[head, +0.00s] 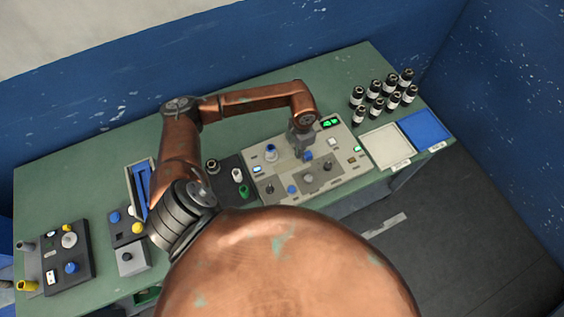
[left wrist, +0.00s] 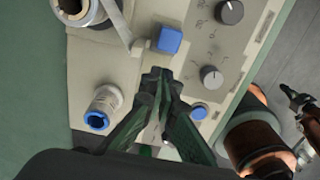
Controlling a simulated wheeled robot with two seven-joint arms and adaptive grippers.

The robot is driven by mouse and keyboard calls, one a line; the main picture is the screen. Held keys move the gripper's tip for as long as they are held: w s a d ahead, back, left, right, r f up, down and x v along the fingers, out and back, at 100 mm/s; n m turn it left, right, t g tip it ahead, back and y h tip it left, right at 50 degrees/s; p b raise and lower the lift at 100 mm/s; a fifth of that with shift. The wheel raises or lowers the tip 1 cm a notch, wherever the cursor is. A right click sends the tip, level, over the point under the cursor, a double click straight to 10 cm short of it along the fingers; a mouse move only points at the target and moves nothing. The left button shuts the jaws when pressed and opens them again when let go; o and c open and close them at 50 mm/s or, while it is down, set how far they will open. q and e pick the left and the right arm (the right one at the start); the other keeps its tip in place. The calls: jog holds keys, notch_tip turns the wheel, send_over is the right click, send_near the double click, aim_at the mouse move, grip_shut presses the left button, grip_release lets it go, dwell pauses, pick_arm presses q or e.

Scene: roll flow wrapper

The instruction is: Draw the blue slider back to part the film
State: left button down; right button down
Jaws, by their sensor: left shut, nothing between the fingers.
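The blue slider (head: 308,156) is a small square block on the light grey panel of the wrapper (head: 262,185). It also shows in the left wrist view (left wrist: 169,40), beside a slot in the panel. My left gripper (left wrist: 157,72) is shut and empty, with its fingertips just short of the slider in that view and apart from it in the picture. In the head view the left gripper (head: 302,148) hangs over the panel, close to the slider. A pale strip of film (left wrist: 118,22) runs from a roll (left wrist: 82,10) towards the slider.
A white spool with a blue ring (left wrist: 100,108) stands beside the left gripper. Several dark bottles (head: 375,90), a white tray (head: 385,147) and a blue tray (head: 425,130) stand to the right.

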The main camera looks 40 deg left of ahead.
pick_arm(q)
notch_tip(320, 180, up, 5)
jog(key=shift+f+p, duration=0.2)
jog(key=shift+p, duration=0.85)
jog(key=shift+s, duration=0.1)
